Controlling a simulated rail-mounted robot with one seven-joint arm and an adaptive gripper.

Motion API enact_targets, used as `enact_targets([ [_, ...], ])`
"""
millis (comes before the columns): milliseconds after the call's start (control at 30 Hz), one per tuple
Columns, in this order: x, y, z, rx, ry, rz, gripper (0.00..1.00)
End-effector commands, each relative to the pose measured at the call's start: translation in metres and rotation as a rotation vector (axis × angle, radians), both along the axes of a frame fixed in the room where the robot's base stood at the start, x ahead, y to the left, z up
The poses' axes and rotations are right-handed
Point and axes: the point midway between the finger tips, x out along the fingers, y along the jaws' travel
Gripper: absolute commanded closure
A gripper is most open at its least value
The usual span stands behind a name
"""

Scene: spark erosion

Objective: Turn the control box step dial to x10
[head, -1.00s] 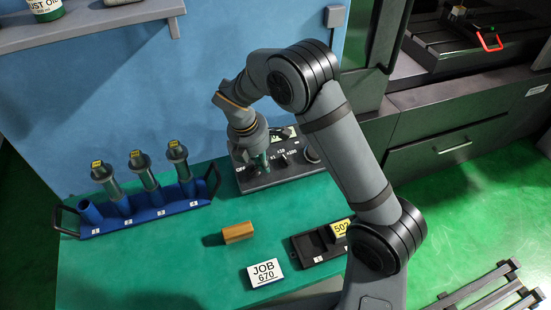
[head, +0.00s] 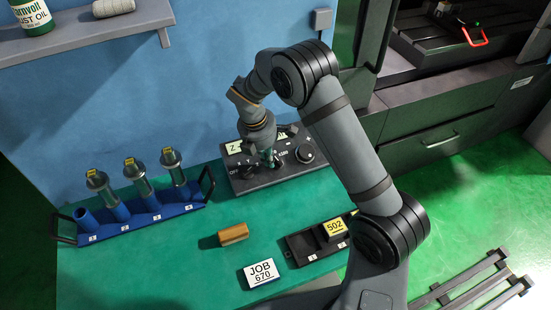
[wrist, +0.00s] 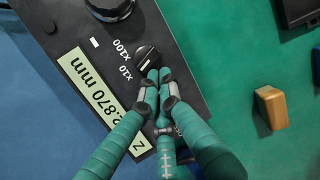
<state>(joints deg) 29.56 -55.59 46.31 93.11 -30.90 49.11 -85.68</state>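The control box (head: 250,183) is a dark panel with a pale Z display and black knobs, on the green bench by the wall. In the wrist view its step dial (wrist: 146,55) is a round black knob with a white pointer line, beside the printed labels x10 and x100. My gripper (wrist: 159,75) has green fingers with their tips together at the dial's lower edge. I cannot tell whether they touch it. In the head view my gripper (head: 270,160) is over the box's middle.
A larger knob (head: 305,153) is at the box's right end. A blue rack (head: 150,218) with several tubes stands left. A brown block (head: 233,234), a JOB 670 card (head: 262,274) and a dark tray (head: 300,246) lie in front, with open bench between.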

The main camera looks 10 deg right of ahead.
Motion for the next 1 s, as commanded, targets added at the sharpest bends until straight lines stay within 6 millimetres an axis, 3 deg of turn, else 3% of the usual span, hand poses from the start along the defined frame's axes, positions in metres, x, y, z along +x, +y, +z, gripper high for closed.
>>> enact_targets([
  [267,0.006,0.0,0.003,0.08,0.015,-0.199,1.0],
  [700,0.006,0.0,0.002,0.082,0.014,-0.206,1.0],
  [1000,-0.006,-0.002,-0.004,0.081,0.017,-0.206,1.0],
])
